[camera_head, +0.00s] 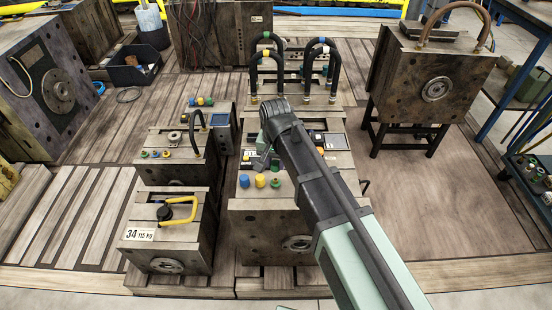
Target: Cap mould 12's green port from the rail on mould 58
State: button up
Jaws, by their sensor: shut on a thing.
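My gripper (263,165) is at the top of the large front middle mould (262,222), low over its left side. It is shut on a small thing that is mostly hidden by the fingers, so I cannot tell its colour. Just in front of it stand a blue cap (244,181) and a yellow cap (260,181). A small green fitting (275,183) is right of them; I cannot tell whether it is a port or a cap. The numbers 12 and 58 are not readable on any mould here.
A small mould (167,240) labelled 34 with a yellow handle stands at front left. Behind it a mould (180,170) carries several coloured caps. Black hoses (308,70) arch behind my gripper. A large mould (425,85) stands on a black stand at right. The floor at right is clear.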

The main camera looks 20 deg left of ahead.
aim_at(276, 179)
jog(key=shift+f+b, duration=2.1)
jog(key=shift+f, duration=0.25)
jog(key=shift+f, duration=0.25)
jog(key=shift+f+b, duration=0.15)
jog(key=shift+b, duration=0.25)
jog(key=shift+f, duration=0.25)
jog(key=shift+f+b, duration=0.35)
jog(key=shift+b, duration=0.25)
jog(key=o, duration=1)
jog(key=shift+c, duration=0.2)
